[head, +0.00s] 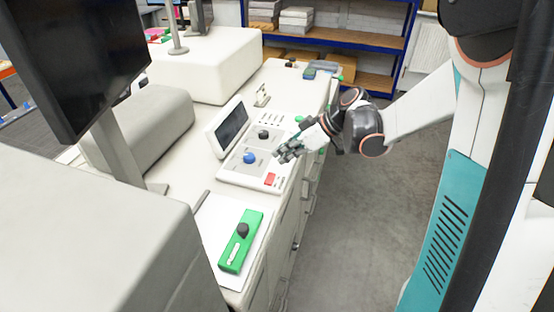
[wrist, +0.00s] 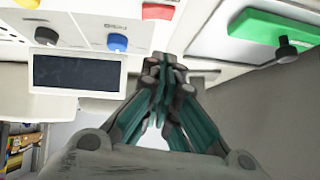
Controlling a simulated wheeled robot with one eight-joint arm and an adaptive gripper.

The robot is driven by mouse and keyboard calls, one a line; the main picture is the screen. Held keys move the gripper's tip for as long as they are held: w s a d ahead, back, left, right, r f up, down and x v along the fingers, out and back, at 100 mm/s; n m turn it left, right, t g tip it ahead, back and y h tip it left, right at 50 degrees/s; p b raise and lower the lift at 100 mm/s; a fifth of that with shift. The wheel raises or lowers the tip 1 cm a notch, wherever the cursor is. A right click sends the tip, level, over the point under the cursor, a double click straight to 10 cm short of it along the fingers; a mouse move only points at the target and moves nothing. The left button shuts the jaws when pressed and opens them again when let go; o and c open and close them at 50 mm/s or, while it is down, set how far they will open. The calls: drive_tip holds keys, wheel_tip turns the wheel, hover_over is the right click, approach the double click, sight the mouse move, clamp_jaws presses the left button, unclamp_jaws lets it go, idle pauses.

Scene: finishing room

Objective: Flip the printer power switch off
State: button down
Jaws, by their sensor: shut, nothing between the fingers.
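A white control panel (head: 231,178) with a tilted screen (head: 232,129) sits on the long white machine. It carries a blue knob (head: 249,158), a black knob (head: 264,134) and a red rectangular switch (head: 270,179). In the wrist view the red switch (wrist: 158,11) is at the top edge, with the blue knob (wrist: 117,42) and the screen (wrist: 78,74) to its left. I cannot read which control is the printer power switch. My gripper (head: 282,156) is shut and empty at the panel's right side; its closed fingertips (wrist: 166,62) show in the wrist view. Contact with the panel cannot be told.
A green block with a black knob (head: 241,240) lies on a white plate nearer the front. A large dark monitor (head: 80,60) stands at left. A blue-framed shelf (head: 335,40) is at the back. Grey floor (head: 350,230) right of the machine is clear.

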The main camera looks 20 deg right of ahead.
drive_tip(key=v, duration=0.5)
drive_tip(key=shift+s+a, duration=0.1)
drive_tip(key=shift+s, duration=0.35)
